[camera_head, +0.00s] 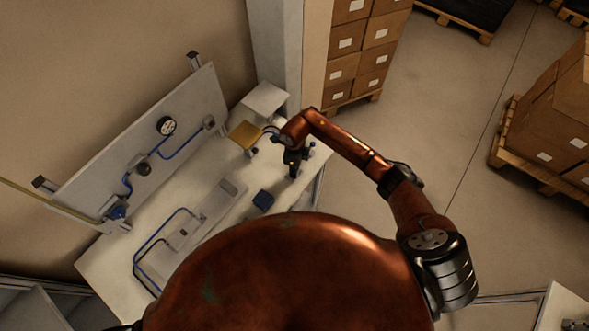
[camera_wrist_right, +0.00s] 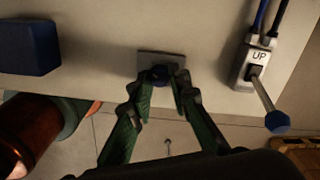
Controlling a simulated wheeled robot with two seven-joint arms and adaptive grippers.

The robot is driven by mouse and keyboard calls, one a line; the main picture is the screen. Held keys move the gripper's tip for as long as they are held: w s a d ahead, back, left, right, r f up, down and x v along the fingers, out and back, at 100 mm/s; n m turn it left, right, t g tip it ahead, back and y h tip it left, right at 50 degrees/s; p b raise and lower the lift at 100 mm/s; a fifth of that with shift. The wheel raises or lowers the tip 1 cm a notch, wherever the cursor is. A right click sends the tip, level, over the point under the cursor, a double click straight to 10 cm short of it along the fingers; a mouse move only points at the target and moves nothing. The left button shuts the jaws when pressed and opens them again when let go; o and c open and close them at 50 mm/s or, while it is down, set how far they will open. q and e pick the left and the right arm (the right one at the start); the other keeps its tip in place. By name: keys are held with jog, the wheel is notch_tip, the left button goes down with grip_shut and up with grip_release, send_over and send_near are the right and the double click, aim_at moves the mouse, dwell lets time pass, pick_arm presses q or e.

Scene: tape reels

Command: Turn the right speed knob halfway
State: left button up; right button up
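A small dark blue knob (camera_wrist_right: 160,74) sits on a grey plate (camera_wrist_right: 174,58) at the bench's edge in the right wrist view. My right gripper (camera_wrist_right: 163,80) has its two green-padded fingertips on either side of this knob, with a narrow gap between them. The gap looks slightly wider than the knob; firm contact cannot be made out. In the head view my right gripper (camera_head: 293,168) points down over the bench's right end, and the knob cannot be made out there. My left gripper is not in view.
A lever (camera_wrist_right: 262,92) with a blue tip, labelled UP, stands right of the knob. A blue block (camera_wrist_right: 28,47) is at left. The white bench (camera_head: 110,262) carries a yellow-topped item (camera_head: 245,133); behind it stands a panel (camera_head: 95,185) with a gauge (camera_head: 166,126).

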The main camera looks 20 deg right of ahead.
grip_shut()
jog(key=m+b, duration=0.1)
jog(key=m, duration=0.3)
jog(key=shift+b, duration=0.35)
jog(key=m+b, duration=0.1)
jog(key=m, duration=0.2)
jog(key=shift+m, duration=1.9)
jog(key=o, duration=0.6)
grip_release()
jog(key=shift+c, duration=0.2)
